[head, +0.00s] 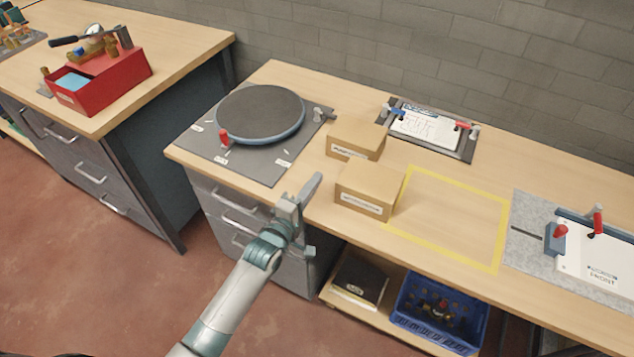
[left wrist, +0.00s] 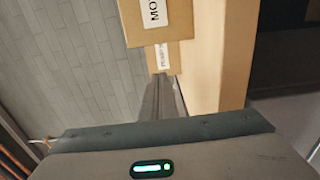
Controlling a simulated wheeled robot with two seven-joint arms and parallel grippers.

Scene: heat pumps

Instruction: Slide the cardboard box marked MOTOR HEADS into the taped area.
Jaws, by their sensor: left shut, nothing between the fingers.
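The front cardboard box (head: 368,188) stands on the workbench at the left edge of the yellow taped area (head: 440,249). In the left wrist view the nearer box (left wrist: 150,20) has a label starting "MO"; the rest is cut off. A second cardboard box (head: 357,138) stands just behind the front one, and its label is too small to read in the head view. My left gripper (head: 316,181) is shut and empty, to the left of the front box near the bench's front edge, apart from it. My right gripper is not in view.
A round turntable (head: 260,113) on a grey mat is at the left. A clipboard fixture (head: 430,128) stands behind the boxes. A clamped white plate (head: 600,267) is right of the tape. The taped area is otherwise clear. A blue crate (head: 437,316) sits on the lower shelf.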

